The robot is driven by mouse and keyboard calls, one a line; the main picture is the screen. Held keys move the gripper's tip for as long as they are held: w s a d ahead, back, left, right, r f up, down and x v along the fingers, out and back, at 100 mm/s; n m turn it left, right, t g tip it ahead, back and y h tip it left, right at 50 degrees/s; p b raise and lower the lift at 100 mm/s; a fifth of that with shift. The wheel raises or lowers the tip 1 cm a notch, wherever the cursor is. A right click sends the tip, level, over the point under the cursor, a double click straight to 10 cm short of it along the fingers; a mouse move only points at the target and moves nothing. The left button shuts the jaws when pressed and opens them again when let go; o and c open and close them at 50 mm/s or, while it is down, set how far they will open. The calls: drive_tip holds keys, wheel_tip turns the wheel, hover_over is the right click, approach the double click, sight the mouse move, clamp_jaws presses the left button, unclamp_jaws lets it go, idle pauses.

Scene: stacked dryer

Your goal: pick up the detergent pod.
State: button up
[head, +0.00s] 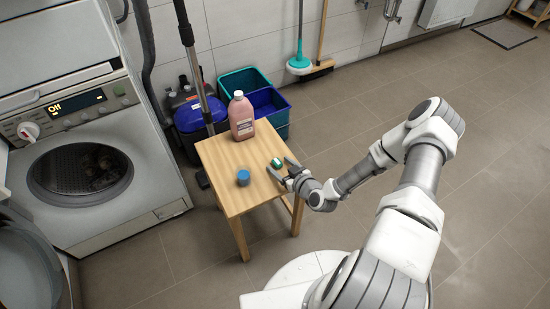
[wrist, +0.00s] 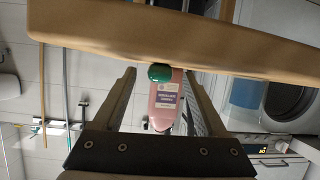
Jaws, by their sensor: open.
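The detergent pod, a small rounded green and white piece (head: 277,163), lies on the right part of a small wooden table (head: 225,155). In the wrist view, which is upside down, the green pod (wrist: 159,73) sits on the table edge's near side, in line with the gap between my fingers. My gripper (head: 281,170) is open at the table's right edge, low and level, its fingers pointing at the pod. Both fingers (wrist: 160,80) show in the wrist view, with nothing clasped. Whether the fingertips reach beside the pod is hard to tell.
A pink bottle (head: 241,115) stands behind the pod, at the table's back; a blue cup (head: 243,177) stands at the left. A dryer (head: 85,150) is left of the table. Teal and blue bins (head: 268,103) stand behind. Floor to the right is free.

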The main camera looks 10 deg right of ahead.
drive_tip(key=shift+w, duration=0.25)
clamp_jaws()
idle(0.3)
